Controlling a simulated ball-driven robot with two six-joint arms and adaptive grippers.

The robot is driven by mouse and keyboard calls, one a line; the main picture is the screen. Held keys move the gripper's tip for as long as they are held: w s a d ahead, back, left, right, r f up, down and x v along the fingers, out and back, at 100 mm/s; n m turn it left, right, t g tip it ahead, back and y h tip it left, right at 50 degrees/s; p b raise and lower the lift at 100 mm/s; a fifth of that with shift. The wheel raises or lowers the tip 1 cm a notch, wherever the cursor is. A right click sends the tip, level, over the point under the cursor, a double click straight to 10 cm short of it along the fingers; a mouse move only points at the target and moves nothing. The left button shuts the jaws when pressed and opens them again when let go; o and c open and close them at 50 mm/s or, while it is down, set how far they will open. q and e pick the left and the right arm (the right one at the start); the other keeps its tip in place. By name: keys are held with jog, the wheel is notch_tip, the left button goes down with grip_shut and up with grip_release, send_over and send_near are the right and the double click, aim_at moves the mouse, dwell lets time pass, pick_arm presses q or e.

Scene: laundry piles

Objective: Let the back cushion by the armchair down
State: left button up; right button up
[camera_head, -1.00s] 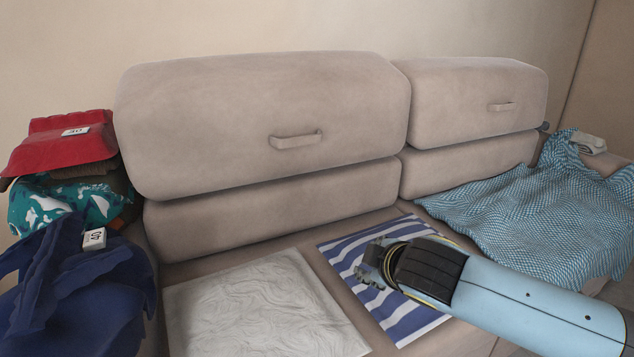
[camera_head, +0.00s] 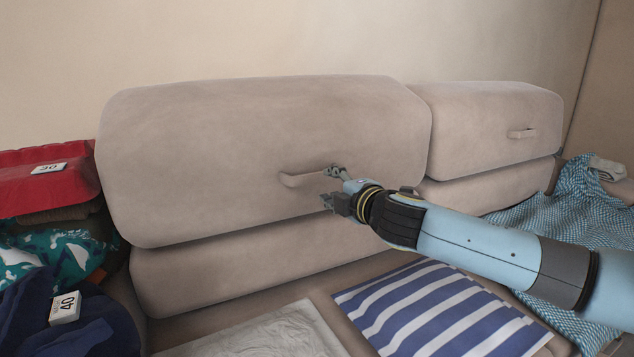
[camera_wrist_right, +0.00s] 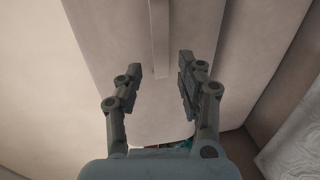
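Two beige back cushions stand upright side by side: a wide one at left (camera_head: 240,140) and a narrower one at right (camera_head: 490,110). Each has a strap handle on its front. My right gripper (camera_head: 333,186) is at the right end of the wide cushion's handle (camera_head: 298,181). In the right wrist view my right gripper (camera_wrist_right: 158,72) is open, and the handle (camera_wrist_right: 160,35) runs ahead between its fingers; contact is not clear. The narrower cushion's handle (camera_head: 522,133) is free. No armchair is identifiable. My left gripper is not in view.
On the seat lie a blue-and-white striped cloth (camera_head: 440,310) and a pale textured cloth (camera_head: 255,335). Folded red (camera_head: 40,180), teal-patterned (camera_head: 50,255) and navy (camera_head: 90,320) laundry sits at left, with number tags. A blue checked cloth (camera_head: 575,225) drapes at right.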

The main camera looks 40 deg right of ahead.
aim_at(315, 179)
jog(key=b+x, duration=0.1)
jog(key=x, duration=0.5)
jog(key=shift+w+d+f, duration=0.1)
jog(key=shift+w, duration=0.3)
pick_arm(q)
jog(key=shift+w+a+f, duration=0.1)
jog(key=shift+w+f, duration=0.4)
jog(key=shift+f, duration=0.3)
pick_arm(e)
jog(key=shift+x, duration=1)
jog(key=c, duration=0.8)
jog(key=shift+w, duration=0.1)
jog(key=shift+f, duration=0.15)
